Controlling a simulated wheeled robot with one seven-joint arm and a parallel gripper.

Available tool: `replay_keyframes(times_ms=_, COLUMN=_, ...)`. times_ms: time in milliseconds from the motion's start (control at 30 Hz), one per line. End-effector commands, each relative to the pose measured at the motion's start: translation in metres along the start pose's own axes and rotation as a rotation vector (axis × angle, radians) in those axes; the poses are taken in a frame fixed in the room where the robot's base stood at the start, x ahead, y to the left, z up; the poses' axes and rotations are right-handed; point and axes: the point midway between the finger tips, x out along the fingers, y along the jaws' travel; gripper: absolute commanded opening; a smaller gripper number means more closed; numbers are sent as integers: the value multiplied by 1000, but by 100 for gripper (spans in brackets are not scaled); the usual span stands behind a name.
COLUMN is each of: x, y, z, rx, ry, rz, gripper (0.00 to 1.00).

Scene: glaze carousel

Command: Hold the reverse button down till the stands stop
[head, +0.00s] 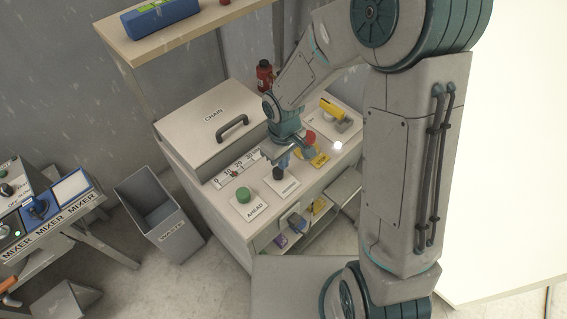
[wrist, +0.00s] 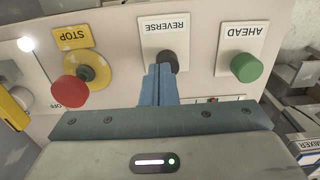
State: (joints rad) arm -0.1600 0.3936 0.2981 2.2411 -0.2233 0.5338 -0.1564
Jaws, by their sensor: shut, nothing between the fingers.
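The black reverse button (head: 278,173) is on the pale panel between the green AHEAD button (head: 243,194) and the red STOP button (head: 309,136). In the wrist view the reverse button (wrist: 173,61) stands on a white plate labelled REVERSE (wrist: 165,27), partly hidden by my fingers. My gripper (head: 283,164) is shut and empty, its fingertips (wrist: 160,70) at the button in both views. I cannot tell whether they touch it or whether it is pressed in. No stands can be made out in either view.
The red STOP button (wrist: 68,91) is close to my fingers, the green AHEAD button (wrist: 245,67) on the other side. A white lamp (head: 337,145) glows on the panel. A yellow-handled switch (head: 331,109) and a CHAIN cover (head: 213,118) with a handle are behind.

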Motion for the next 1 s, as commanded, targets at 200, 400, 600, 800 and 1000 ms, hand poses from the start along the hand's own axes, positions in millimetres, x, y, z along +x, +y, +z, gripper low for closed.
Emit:
replay_keyframes(times_ms=200, x=18, y=0, z=0, rx=-1, ry=-2, rz=-1, gripper=0)
replay_keyframes(times_ms=400, x=21, y=0, z=0, rx=1, ry=0, rz=0, gripper=0)
replay_keyframes(times_ms=600, x=21, y=0, z=0, rx=1, ry=0, rz=0, gripper=0)
replay_keyframes(times_ms=800, x=32, y=0, z=0, rx=0, ry=0, rz=0, gripper=0)
replay_keyframes(times_ms=1000, x=47, y=0, z=0, rx=0, ry=-1, rz=-1, gripper=0)
